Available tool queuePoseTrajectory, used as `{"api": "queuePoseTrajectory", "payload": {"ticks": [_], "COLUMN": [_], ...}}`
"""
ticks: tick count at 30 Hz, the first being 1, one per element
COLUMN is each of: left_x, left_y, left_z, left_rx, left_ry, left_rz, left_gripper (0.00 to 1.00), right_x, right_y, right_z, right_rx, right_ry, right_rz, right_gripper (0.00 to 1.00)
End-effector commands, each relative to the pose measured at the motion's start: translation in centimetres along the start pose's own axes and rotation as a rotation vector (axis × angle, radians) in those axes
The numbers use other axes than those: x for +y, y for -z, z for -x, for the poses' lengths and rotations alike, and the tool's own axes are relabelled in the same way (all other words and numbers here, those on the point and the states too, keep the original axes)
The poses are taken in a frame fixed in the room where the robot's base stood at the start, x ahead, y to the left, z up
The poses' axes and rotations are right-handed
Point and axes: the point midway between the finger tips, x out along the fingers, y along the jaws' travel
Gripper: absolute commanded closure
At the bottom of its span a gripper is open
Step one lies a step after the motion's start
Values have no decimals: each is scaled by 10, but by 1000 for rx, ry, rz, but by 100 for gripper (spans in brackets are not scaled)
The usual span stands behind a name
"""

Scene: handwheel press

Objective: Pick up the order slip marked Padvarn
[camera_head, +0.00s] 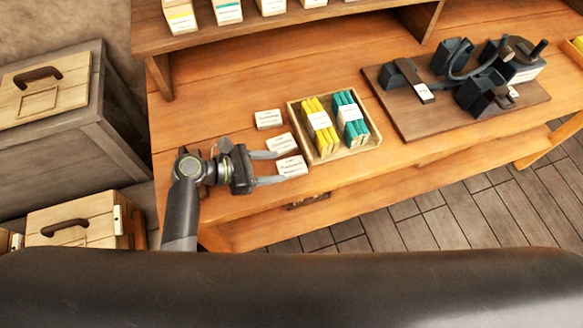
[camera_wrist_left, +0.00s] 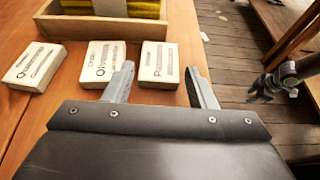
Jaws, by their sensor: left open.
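Three small white order slips lie in a row on the wooden bench: a far one (camera_head: 268,119), a middle one (camera_head: 282,143) and a near one (camera_head: 291,166). In the left wrist view the rightmost slip (camera_wrist_left: 159,66) has a label that seems to start with P; the rest is too small to read surely. The middle slip (camera_wrist_left: 103,64) and left slip (camera_wrist_left: 34,66) seem to start with O or Q. My left gripper (camera_head: 281,168) is open, its fingertips on either side of the near slip in the picture; contact is unclear. A dark jointed part, possibly my right gripper (camera_wrist_left: 268,86), shows over the floor.
A wooden tray (camera_head: 317,162) with yellow and green packets stands just right of the slips. A dark press (camera_head: 480,80) on a board (camera_head: 405,118) is farther right. A shelf (camera_head: 300,18) with labelled boxes runs along the back. The bench's front edge is close to the near slip.

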Motion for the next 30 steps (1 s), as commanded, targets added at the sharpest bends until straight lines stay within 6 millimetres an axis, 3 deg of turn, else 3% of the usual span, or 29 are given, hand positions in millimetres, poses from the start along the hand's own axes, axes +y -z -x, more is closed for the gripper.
{"api": "queuePoseTrajectory", "payload": {"ticks": [3, 9, 20, 27, 30], "left_x": [0, 0, 0, 0, 0], "left_y": [4, 3, 0, 0, 0], "left_z": [-21, -42, -48, -48, -48], "left_rx": [-5, -4, -1, 0, 0], "left_ry": [1, 1, 0, 0, 0], "left_rz": [-1, -1, -1, -1, -1], "left_gripper": [49, 49, 49, 77, 77], "right_x": [-2, -3, -3, -3, -3], "right_y": [-2, -5, -10, -10, -10], "right_z": [-20, -35, -37, -37, -37], "right_rx": [0, -1, -8, -9, -9], "right_ry": [0, 0, 0, 0, 0], "right_rz": [0, 0, -1, -1, -1], "right_gripper": [64, 64, 64, 64, 64]}}
